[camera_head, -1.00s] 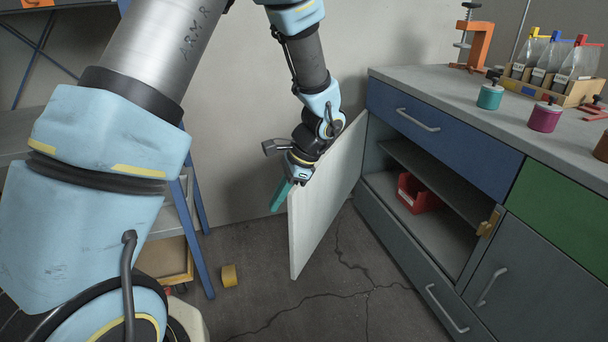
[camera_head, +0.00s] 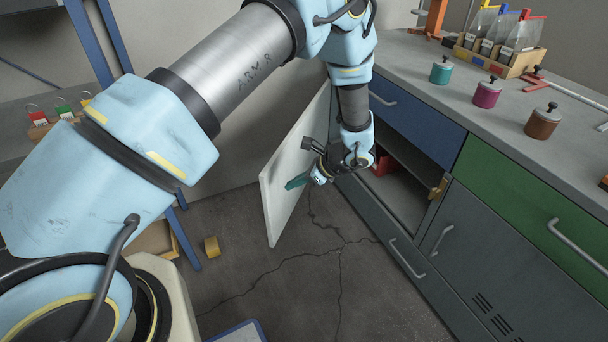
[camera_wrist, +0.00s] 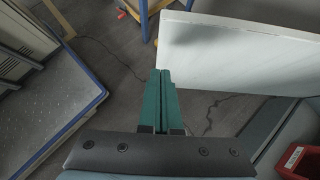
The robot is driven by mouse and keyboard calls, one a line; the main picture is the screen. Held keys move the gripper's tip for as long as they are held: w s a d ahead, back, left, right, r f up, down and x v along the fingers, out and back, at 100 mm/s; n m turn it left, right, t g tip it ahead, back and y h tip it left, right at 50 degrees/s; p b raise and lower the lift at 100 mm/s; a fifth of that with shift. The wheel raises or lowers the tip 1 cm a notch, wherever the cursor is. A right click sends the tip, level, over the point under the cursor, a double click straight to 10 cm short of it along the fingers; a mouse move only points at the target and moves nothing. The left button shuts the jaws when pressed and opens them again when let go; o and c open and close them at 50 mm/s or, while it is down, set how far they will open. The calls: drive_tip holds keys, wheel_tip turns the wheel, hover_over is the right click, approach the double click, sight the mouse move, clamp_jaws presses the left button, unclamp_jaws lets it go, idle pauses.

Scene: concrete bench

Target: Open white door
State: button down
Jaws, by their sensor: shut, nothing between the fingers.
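The white door (camera_head: 283,180) stands swung wide open from the cabinet on the bench's left part. It also shows in the wrist view (camera_wrist: 240,60), running from the middle to the right edge. My gripper (camera_head: 296,182) has teal fingers that are shut and empty. In the head view it is in front of the door's inner face. In the wrist view the fingertips (camera_wrist: 160,74) lie close to the door's free edge; I cannot tell whether they touch it. The cabinet opening is partly hidden by my arm.
A red bin (camera_head: 384,164) sits inside the open cabinet. A blue drawer (camera_head: 420,130), a green drawer (camera_head: 520,195) and a grey door (camera_head: 470,245) surround it. Jars and a bottle crate (camera_head: 515,65) stand on top. A yellow roll (camera_head: 212,246) lies on the cracked floor.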

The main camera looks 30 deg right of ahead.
sight(266, 185)
drive_tip(key=w+a, duration=0.1)
drive_tip(key=w+a+f, duration=0.1)
drive_tip(key=w+a+p, duration=0.1)
drive_tip(key=shift+w+a+f, duration=0.15)
drive_tip(key=shift+w+f, duration=0.1)
drive_tip(key=shift+w, duration=0.1)
drive_tip(key=shift+w+a+f, duration=0.1)
drive_tip(key=shift+w+a, duration=0.15)
drive_tip(key=shift+w, duration=0.1)
drive_tip(key=shift+w+a, duration=0.1)
drive_tip(key=shift+w+a, duration=0.25)
drive_tip(key=w+a+m+h+b, duration=0.1)
drive_tip(key=w+a+b, duration=0.5)
drive_tip(key=w, duration=0.7)
drive_tip(key=w+a+m+t+h+b, duration=0.1)
drive_tip(key=w+a+m+b, duration=0.3)
drive_tip(key=w, duration=0.9)
drive_tip(key=w+a+m+t+h+b, duration=0.1)
drive_tip(key=w+a+b, duration=0.6)
drive_tip(key=w, duration=0.7)
drive_tip(key=shift+a+m+h+b, duration=0.4)
drive_tip(key=shift+a+m+h, duration=0.3)
drive_tip(key=shift+a+h, duration=0.4)
drive_tip(key=shift+d, duration=0.1)
